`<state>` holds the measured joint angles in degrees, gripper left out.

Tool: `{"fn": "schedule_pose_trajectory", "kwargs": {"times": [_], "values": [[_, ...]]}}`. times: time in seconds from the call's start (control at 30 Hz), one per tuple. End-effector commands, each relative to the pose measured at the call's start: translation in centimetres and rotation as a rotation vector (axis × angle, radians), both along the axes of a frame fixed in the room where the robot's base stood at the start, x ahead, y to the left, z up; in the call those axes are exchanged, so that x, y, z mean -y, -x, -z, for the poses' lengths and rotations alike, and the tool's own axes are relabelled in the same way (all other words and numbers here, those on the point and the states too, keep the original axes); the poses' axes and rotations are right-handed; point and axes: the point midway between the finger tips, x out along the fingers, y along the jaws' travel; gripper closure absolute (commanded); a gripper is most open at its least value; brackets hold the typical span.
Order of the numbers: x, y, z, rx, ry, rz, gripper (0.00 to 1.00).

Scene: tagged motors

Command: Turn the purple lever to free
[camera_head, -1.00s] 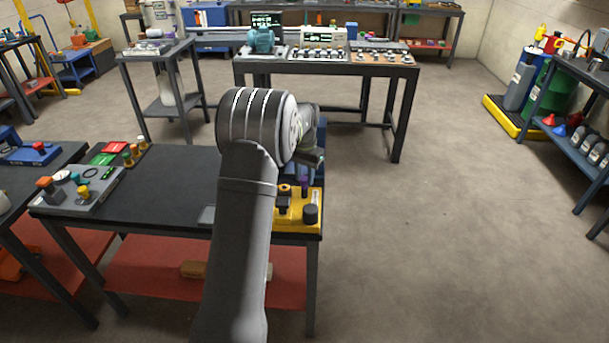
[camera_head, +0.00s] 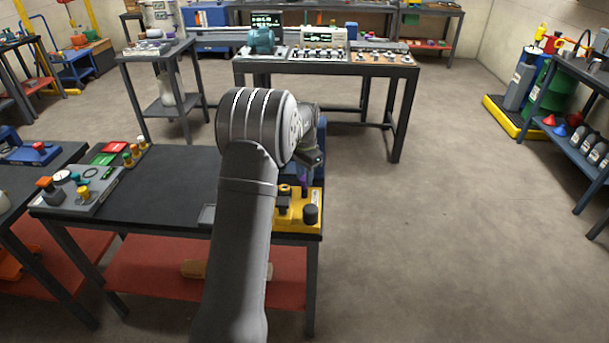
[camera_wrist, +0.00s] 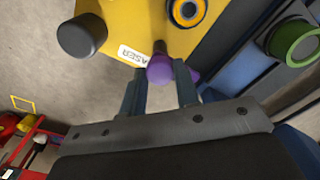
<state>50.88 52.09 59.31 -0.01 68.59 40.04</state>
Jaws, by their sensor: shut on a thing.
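The purple lever (camera_wrist: 160,70) has a round purple end and sits at the edge of a yellow box (camera_wrist: 125,30) with a white label reading "ASER" in the wrist view. More purple shows just right of the round end, by the right finger. My gripper (camera_wrist: 162,88) has one finger on each side of the lever and is shut on it. In the head view, the yellow box (camera_head: 312,203) stands at the right end of the near bench. My arm covers much of the box there, and the lever's setting cannot be read.
A black knob (camera_wrist: 82,36) and an orange-ringed post (camera_wrist: 187,11) stand on the box. A green ring (camera_wrist: 293,43) is on a blue unit to the right. The near bench top (camera_head: 175,190) is mostly clear left of my arm; open floor lies to the right.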

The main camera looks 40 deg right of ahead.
Motion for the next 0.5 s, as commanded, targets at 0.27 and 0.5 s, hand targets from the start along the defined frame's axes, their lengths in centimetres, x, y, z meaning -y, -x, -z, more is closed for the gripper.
{"fn": "schedule_pose_trajectory", "kwargs": {"times": [0.27, 0.5], "values": [[0.06, -0.01, -0.08, 0.001, 0.002, 0.000, 0.50], [0.02, -0.01, -0.06, 0.001, 0.001, -0.001, 0.50]]}}
